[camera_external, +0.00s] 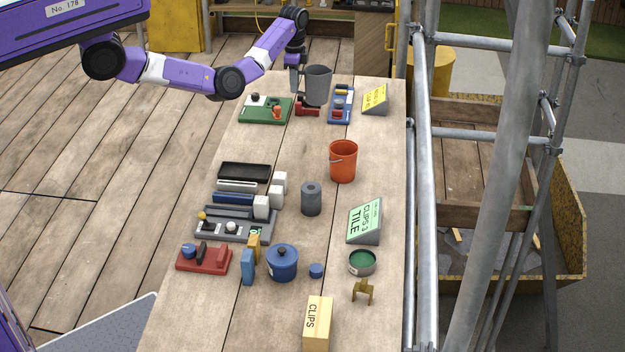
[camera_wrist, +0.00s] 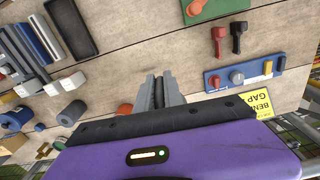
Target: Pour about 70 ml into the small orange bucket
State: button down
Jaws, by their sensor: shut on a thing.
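The small orange bucket (camera_external: 343,162) stands upright on the table, right of the middle. Its inside is mostly out of sight. In the wrist view a sliver of orange (camera_wrist: 125,109), apparently the bucket, shows left of the jaws. My gripper (camera_external: 298,80) is at the far end of the table, shut on a grey jug (camera_external: 318,86). The jug looks upright, over the far panels and well behind the bucket. Its contents cannot be seen. In the wrist view my gripper (camera_wrist: 160,92) shows grey jaws close together; the jug is mostly hidden there.
A green panel (camera_external: 258,117), a blue panel (camera_external: 341,112) and a yellow sign (camera_external: 375,99) surround the jug's place. A grey cylinder (camera_external: 311,198) and a green sign (camera_external: 365,219) stand nearer than the bucket. The table between far panels and bucket is clear.

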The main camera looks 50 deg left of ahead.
aim_at(309, 102)
jog(key=w+d+f, duration=0.1)
jog(key=f, duration=0.1)
jog(key=d+f+b, duration=0.1)
jog(key=d+f, duration=0.1)
jog(key=w+d+f+b, duration=0.1)
jog(key=f, duration=0.1)
jog(key=shift+w+d+f, duration=0.1)
jog(key=shift+w+d, duration=0.05)
jog(key=shift+w, duration=0.15)
jog(key=shift+n, duration=0.5)
jog(key=d+f, duration=0.4)
jog(key=f, duration=0.1)
jog(key=d+f, duration=0.2)
jog(key=f, duration=0.1)
jog(key=shift+s+b, duration=0.3)
jog(key=shift+s, duration=0.05)
jog(key=shift+w+d+n, duration=0.2)
jog(key=shift+d+n, duration=0.15)
jog(key=shift+n, duration=0.15)
jog(key=shift+r+p, duration=0.1)
jog(key=shift+p, duration=0.3)
